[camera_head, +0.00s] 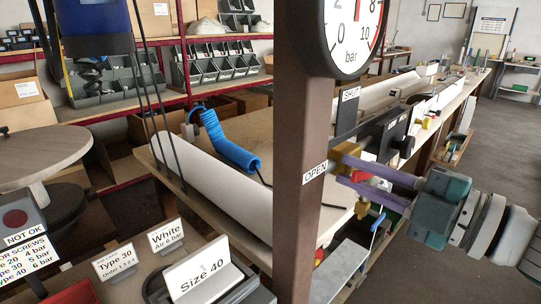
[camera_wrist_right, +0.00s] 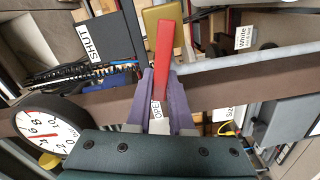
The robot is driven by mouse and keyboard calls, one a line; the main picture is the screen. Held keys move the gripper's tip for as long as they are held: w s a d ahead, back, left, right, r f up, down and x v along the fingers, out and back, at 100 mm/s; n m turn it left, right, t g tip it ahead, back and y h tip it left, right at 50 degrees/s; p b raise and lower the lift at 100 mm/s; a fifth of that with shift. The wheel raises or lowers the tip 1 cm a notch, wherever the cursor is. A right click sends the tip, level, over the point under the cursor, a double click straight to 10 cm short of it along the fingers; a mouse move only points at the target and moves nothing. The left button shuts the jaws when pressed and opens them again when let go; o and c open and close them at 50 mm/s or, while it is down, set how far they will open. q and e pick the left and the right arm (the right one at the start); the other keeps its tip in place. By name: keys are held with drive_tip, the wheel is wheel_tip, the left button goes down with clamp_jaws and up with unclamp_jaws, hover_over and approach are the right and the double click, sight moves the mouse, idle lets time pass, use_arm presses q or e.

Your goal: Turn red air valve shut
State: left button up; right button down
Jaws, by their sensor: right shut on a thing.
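The red valve lever (camera_wrist_right: 165,50) shows in the right wrist view, running from near a brass-coloured block (camera_wrist_right: 161,14) down between the purple fingers of my right gripper (camera_wrist_right: 162,84). The right gripper is shut on the lever. An OPEN label (camera_wrist_right: 156,109) sits close by the fingers, and a SHUT label (camera_wrist_right: 93,43) lies off to the left. In the head view my right gripper (camera_head: 350,172) reaches in from the right beside the OPEN label (camera_head: 315,173); the SHUT label (camera_head: 350,94) is higher. The lever is mostly hidden there. My left gripper is not in view.
A brown post (camera_head: 309,120) carries a round pressure gauge (camera_head: 352,30) above the valve. A bench with a long white profile (camera_head: 215,190) and a blue coiled hose (camera_head: 228,143) lies left of the post. Label signs, including Size 40 (camera_head: 199,272), stand at the front.

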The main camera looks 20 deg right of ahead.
drive_tip(key=r+m+p, duration=0.1)
drive_tip(key=m, duration=0.1)
drive_tip(key=r+m+p, duration=0.1)
drive_tip(key=shift+w+d+m, duration=0.15)
drive_tip(key=shift+d+m, duration=0.25)
drive_tip(key=m+p, duration=0.2)
drive_tip(key=shift+w+d+r+m, duration=0.2)
drive_tip(key=shift+d+r+m, duration=0.2)
drive_tip(key=shift+w+d+r+m+p, duration=0.1)
drive_tip(key=shift+d+r+m+p, duration=0.2)
drive_tip(key=shift+m, duration=0.6)
drive_tip(key=m, duration=0.1)
drive_tip(key=d+m, duration=0.1)
drive_tip(key=shift+w+r+m+p, duration=0.15)
drive_tip(key=shift+w+m+p, duration=0.1)
drive_tip(key=shift+m+p, duration=0.05)
drive_tip(key=shift+w+d+r+m, duration=0.1)
drive_tip(key=shift+d+m, duration=0.2)
drive_tip(key=shift+m, duration=0.35)
drive_tip(key=shift+w+d+f+m, duration=0.1)
drive_tip(key=shift+d+m, duration=0.15)
drive_tip(key=shift+m, duration=0.35)
drive_tip(key=shift+w+d+r+m, duration=0.1)
drive_tip(key=shift+d+m, duration=0.2)
drive_tip(key=shift+m, duration=0.35)
drive_tip(key=c, duration=0.8)
unclamp_jaws()
